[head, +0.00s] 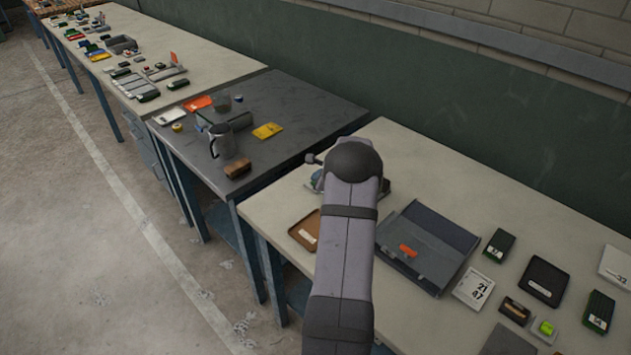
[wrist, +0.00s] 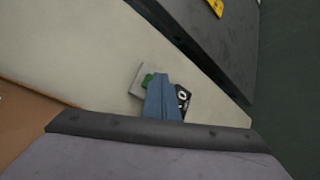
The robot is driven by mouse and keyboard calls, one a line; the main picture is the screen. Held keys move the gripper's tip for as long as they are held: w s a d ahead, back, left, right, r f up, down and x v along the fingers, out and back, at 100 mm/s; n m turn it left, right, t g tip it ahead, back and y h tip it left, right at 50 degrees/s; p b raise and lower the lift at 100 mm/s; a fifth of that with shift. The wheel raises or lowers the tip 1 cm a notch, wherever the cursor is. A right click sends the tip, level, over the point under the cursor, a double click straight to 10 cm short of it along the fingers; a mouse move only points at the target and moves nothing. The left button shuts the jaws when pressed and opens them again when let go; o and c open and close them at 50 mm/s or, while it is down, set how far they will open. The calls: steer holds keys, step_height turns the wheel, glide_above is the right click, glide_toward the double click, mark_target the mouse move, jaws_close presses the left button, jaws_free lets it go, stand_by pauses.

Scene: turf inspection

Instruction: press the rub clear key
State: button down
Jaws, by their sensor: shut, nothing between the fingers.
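My gripper (wrist: 161,78) shows there as a narrow blue shape, shut and empty. A black piece with white marks (wrist: 183,98) shows just right of the fingers. In the head view my arm hides the gripper and most of this spot.
A brown tray (head: 297,232) lies left of my arm on the pale table. A grey open case (head: 448,233) lies to the right. A small box with a yellow-green button (head: 546,328) is farther right among several small items. A dark table (head: 290,100) adjoins behind left.

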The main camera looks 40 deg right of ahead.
steer(key=shift+r+p, duration=0.65)
steer(key=shift+r, duration=0.2)
step_height(320, 180, up, 5)
steer(key=p, duration=0.3)
steer(key=shift+p, duration=0.4)
stand_by(0.5)
